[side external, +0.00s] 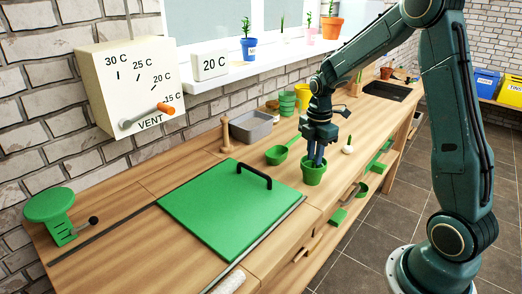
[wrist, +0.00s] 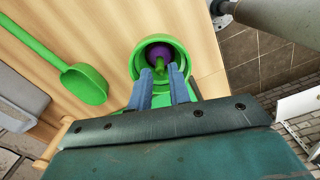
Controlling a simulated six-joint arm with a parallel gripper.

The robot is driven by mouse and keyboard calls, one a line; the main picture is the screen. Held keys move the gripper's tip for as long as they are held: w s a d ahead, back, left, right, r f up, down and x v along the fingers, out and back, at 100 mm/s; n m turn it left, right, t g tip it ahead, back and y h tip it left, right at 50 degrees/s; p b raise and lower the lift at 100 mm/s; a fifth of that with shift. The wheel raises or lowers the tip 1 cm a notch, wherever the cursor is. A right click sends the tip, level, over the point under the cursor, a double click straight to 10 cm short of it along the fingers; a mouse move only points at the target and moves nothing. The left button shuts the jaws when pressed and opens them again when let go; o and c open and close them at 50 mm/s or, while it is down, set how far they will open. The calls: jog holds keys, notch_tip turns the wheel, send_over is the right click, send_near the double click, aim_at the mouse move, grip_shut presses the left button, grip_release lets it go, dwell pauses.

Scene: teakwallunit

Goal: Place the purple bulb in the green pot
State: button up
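The purple bulb (wrist: 159,52) with a green shoot sits inside the green pot (wrist: 137,66) in the wrist view. The green pot (side external: 314,174) stands upright at the front edge of the wooden bench in the side view, where its wall hides the bulb. My gripper (wrist: 161,70) points down into the pot's mouth. Its two blue fingers are apart, one on each side of the green shoot, with the bulb just beyond the tips. My gripper (side external: 316,161) also shows over the pot in the side view. Contact between fingertips and bulb is not clear.
A green scoop (side external: 277,155) lies left of the pot, with a grey tray (side external: 251,126) behind it. A white bulb (side external: 348,149) stands to the right. A green board with a black handle (side external: 232,208) covers the bench at the left front.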

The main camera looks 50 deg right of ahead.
notch_tip(320, 180, up, 9)
jog(key=shift+r, duration=0.15)
dwell(0.8)
jog(key=s+a+r+m+t, duration=0.3)
jog(key=s+a+r+m, duration=0.5)
jog(key=a, duration=0.3)
jog(key=s+a+f+m+t, duration=0.1)
jog(key=s+a+m, duration=0.4)
jog(key=s, duration=0.6)
jog(key=shift+s+a+m+t, duration=0.2)
jog(key=shift+s+m+t, duration=0.1)
jog(key=shift+m+t, duration=0.5)
jog(key=shift+o, duration=0.4)
